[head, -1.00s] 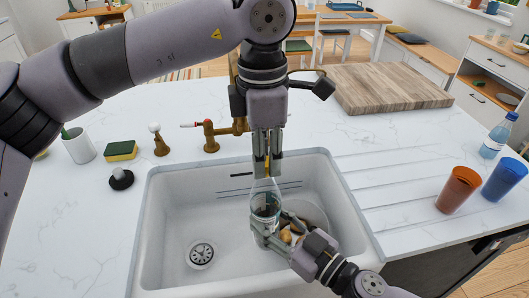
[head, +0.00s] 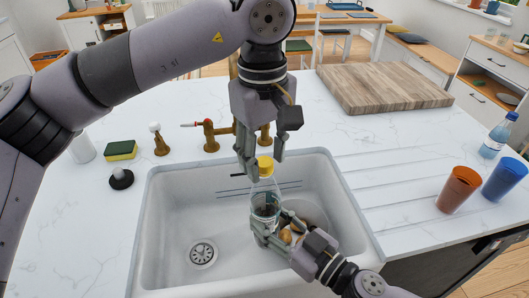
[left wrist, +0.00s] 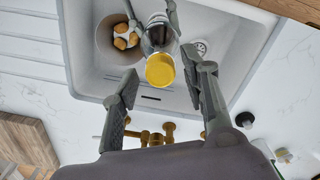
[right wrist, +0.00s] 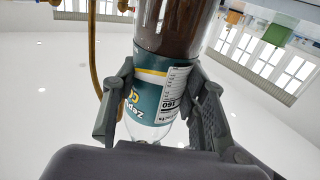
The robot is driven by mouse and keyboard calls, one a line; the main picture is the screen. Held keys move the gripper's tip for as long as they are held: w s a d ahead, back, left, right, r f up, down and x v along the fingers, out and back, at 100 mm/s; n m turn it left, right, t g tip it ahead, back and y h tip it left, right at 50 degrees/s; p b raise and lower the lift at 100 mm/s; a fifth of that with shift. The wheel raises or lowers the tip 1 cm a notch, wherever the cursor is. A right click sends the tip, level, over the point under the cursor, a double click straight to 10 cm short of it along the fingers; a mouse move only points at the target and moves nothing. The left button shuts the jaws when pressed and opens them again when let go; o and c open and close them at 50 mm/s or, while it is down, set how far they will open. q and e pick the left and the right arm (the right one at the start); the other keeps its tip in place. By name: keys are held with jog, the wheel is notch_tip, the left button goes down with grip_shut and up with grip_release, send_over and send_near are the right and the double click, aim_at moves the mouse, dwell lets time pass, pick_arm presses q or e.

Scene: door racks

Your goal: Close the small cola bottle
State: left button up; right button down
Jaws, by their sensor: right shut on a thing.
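The small cola bottle (head: 264,205) stands upright over the sink, clear with a teal label and dark liquid, which show in the right wrist view (right wrist: 158,95). A yellow cap (head: 265,165) sits on its top; whether it is tight I cannot tell. My right gripper (head: 270,225) is shut around the bottle's body. My left gripper (head: 264,172) points down over the cap with its fingers apart. In the left wrist view the yellow cap (left wrist: 160,70) lies between the open fingers, with gaps on both sides.
A brass tap (head: 210,137) stands at the sink's back edge. Orange (head: 459,190) and blue (head: 504,180) cups, a water bottle (head: 496,138) and a wooden board (head: 385,88) stand right.

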pick_arm(q)
jog(key=shift+o, duration=0.4)
notch_tip(320, 180, up, 12)
dwell(0.4)
dwell(0.5)
